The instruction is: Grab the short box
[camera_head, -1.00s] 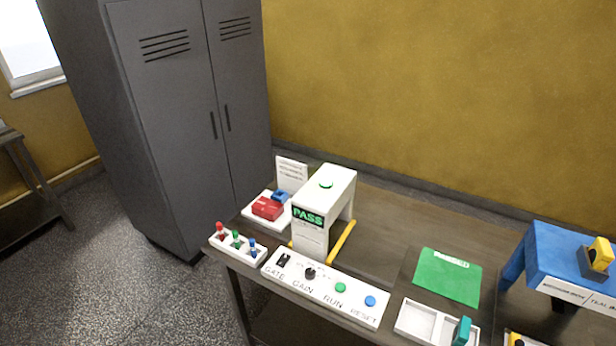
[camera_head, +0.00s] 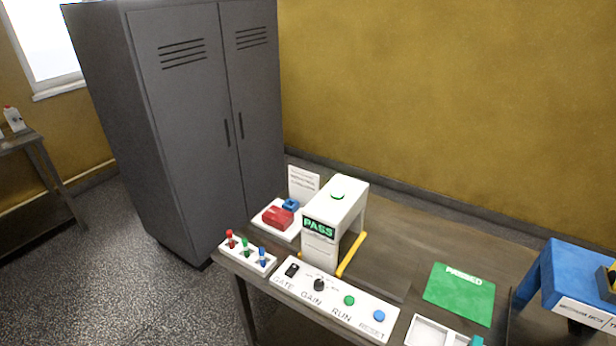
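A red box (camera_head: 278,217) and a smaller blue box (camera_head: 291,205) sit together on a white tray (camera_head: 290,235) at the left end of the wooden table, beside a small sign. I cannot tell which box is the short one. A teal piece (camera_head: 476,341) shows only in part at the bottom edge, by a white divided tray (camera_head: 432,333). Neither of my grippers is in view.
A white arch machine (camera_head: 345,199) reading PASS stands behind a control panel (camera_head: 335,303). A peg rack (camera_head: 248,254), a green mat (camera_head: 459,293) and a blue stand (camera_head: 580,280) are also on the table (camera_head: 400,225). A grey locker (camera_head: 190,120) stands at the left.

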